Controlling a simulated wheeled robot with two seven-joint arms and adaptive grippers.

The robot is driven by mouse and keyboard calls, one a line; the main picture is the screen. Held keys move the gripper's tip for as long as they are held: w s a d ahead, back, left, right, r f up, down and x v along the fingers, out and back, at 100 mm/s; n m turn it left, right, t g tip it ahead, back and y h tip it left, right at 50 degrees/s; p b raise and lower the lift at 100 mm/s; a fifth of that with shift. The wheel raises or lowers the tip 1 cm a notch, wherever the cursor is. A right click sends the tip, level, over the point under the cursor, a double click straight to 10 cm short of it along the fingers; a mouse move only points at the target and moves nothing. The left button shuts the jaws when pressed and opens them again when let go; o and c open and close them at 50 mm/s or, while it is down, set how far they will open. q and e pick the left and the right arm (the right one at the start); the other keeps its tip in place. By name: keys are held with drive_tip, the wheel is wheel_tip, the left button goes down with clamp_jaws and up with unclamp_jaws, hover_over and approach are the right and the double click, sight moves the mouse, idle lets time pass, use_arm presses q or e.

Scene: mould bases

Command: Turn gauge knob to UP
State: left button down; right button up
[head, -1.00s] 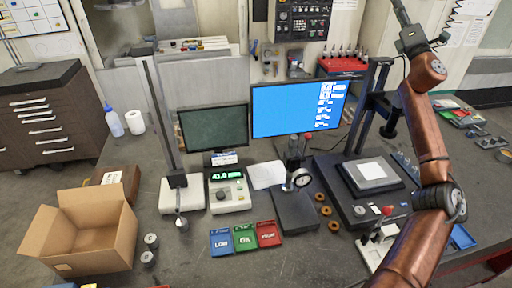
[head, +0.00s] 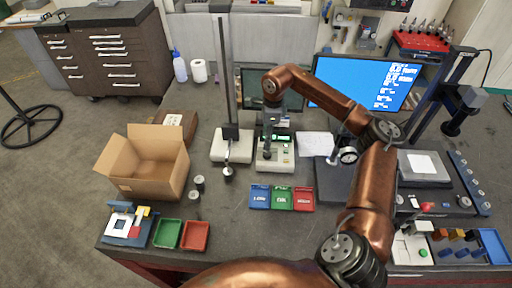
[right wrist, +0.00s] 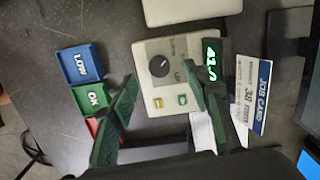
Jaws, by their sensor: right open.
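The gauge box (head: 275,158) stands in the middle of the table in the head view, with a green lit display. In the right wrist view its round black knob (right wrist: 160,66) sits on the pale panel, with a yellow and a green button below it. I cannot make out exactly where the knob points. My right gripper (head: 268,145) reaches over the gauge from above. In the right wrist view the green fingers of the right gripper (right wrist: 160,98) are apart and empty, short of the knob. The left gripper is not in view.
Blue, green and red trays (head: 282,198) stand in front of the gauge. A post stand (head: 232,148) is close on its left, and a dial stand (head: 332,180) is to the right. A job card (right wrist: 254,88) lies beside the gauge. An open cardboard box (head: 145,165) is further left.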

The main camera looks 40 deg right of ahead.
sight(268, 153)
drive_tip(key=shift+g+h, duration=0.3)
drive_tip(key=shift+h, duration=0.1)
drive_tip(key=f, duration=0.5)
drive_tip(key=f+p, duration=0.1)
drive_tip(key=f, duration=0.2)
drive_tip(key=shift+s+d+f, duration=0.2)
drive_tip(key=shift+s+f, duration=0.1)
drive_tip(key=shift+s, duration=0.1)
drive_tip(key=c, duration=1.1)
